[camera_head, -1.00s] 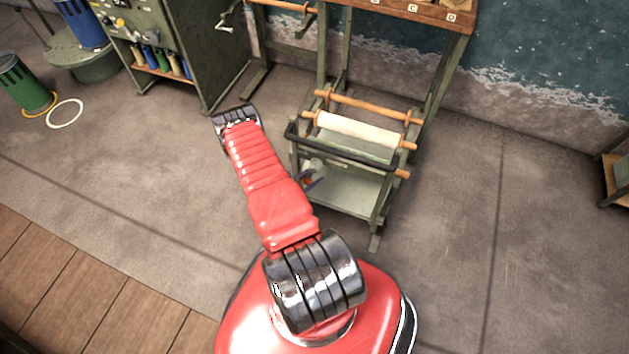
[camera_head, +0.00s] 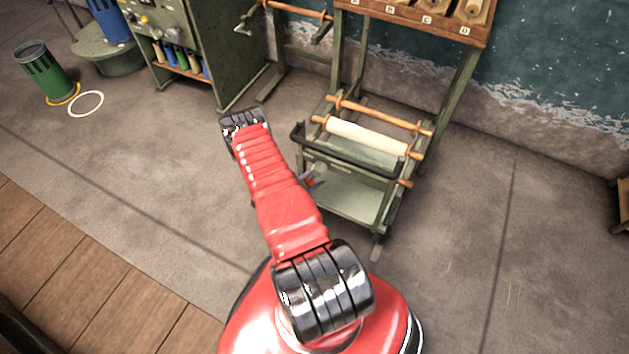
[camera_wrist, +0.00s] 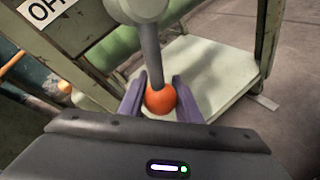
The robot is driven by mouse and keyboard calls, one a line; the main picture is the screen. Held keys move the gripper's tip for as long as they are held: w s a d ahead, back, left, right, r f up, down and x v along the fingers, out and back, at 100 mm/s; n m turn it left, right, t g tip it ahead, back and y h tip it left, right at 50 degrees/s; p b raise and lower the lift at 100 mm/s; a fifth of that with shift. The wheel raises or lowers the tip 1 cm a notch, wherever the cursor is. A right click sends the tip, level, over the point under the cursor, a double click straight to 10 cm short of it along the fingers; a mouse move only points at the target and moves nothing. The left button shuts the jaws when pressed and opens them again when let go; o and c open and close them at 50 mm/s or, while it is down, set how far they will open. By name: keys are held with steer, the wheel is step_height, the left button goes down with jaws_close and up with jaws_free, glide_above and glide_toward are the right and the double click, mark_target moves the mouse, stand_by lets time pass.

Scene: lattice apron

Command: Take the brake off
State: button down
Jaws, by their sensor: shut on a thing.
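The brake lever (camera_wrist: 152,52) is a grey rod with an orange ball knob (camera_wrist: 160,98) at its end. It hangs from a pale round hub (camera_wrist: 143,8) on the green roller stand (camera_head: 345,205). My gripper (camera_wrist: 160,104) has its two purple fingers on either side of the knob, shut on it. In the head view the gripper (camera_head: 315,180) shows small at the stand's left side, partly hidden behind my red arm. A white label (camera_wrist: 40,12) with black letters, partly cut off, is at the wrist view's upper left.
The stand carries a cream roll (camera_head: 367,136) on a wooden rod, and a black bar (camera_head: 345,158) crosses its front. A green control cabinet (camera_head: 210,50), a green bin (camera_head: 45,72) and a white ring (camera_head: 86,104) are at left. Floor right of the stand is clear.

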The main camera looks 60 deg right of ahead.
steer(key=c, duration=1.4)
jaws_free()
steer(key=shift+r, duration=0.1)
steer(key=shift+o, duration=0.5)
steer(key=shift+w, duration=0.15)
steer(key=v, duration=0.8)
steer(key=shift+a, duration=0.1)
